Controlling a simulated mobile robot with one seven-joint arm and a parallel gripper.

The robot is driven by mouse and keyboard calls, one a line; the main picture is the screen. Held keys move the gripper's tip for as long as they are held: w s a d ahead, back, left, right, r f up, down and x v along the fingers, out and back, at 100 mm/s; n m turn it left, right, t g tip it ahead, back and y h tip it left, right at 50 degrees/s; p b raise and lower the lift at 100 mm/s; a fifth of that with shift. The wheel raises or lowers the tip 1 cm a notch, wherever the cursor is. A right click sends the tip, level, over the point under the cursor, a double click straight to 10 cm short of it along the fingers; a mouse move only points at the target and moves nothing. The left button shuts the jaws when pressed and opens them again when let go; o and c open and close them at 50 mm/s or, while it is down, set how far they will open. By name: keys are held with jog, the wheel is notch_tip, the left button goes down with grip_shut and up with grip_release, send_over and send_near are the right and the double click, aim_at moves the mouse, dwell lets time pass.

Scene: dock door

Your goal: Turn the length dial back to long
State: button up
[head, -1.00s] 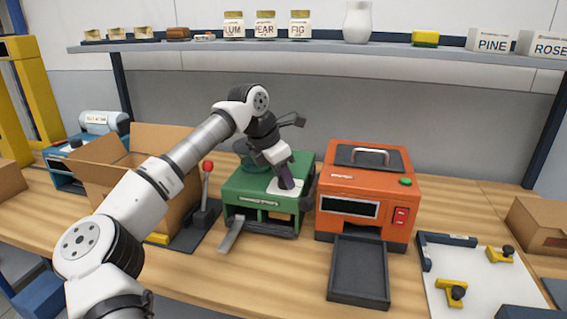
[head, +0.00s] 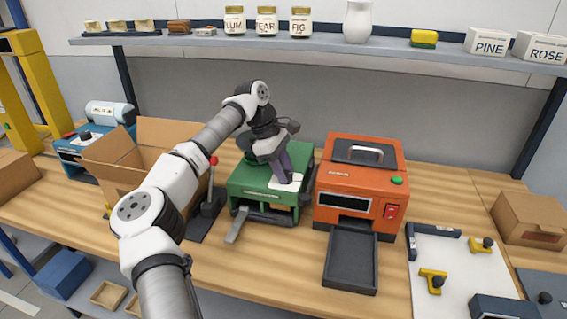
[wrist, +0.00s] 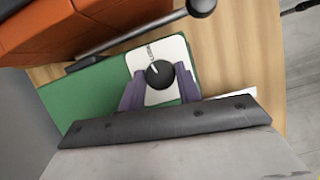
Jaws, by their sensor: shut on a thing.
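The length dial (wrist: 159,74) is a round black knob with a white pointer line, on a white plate (wrist: 138,60) on top of the green machine (head: 250,182). In the wrist view its pointer aims up and slightly left, toward small lettering too fine to read. My gripper (wrist: 160,92) has purple fingers on either side of the knob and is shut on it. In the head view the gripper (head: 284,178) points down onto the machine's top, and the knob is hidden behind the fingers.
The orange machine (head: 360,180) with a black tray (head: 351,258) stands close on the right. A red-knobbed lever (head: 212,180) and an open cardboard box (head: 115,165) are on the left. A shelf (head: 330,46) with jars runs above.

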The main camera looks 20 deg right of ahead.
jog(key=shift+r+m+p, duration=0.1)
jog(key=shift+m+p, duration=0.2)
jog(key=shift+m, duration=0.3)
jog(key=shift+y, duration=0.3)
jog(key=o, duration=1)
jog(key=shift+c, duration=0.2)
jog(key=v, duration=1.3)
jog(key=shift+w+r, duration=0.25)
jog(key=shift+w, duration=0.1)
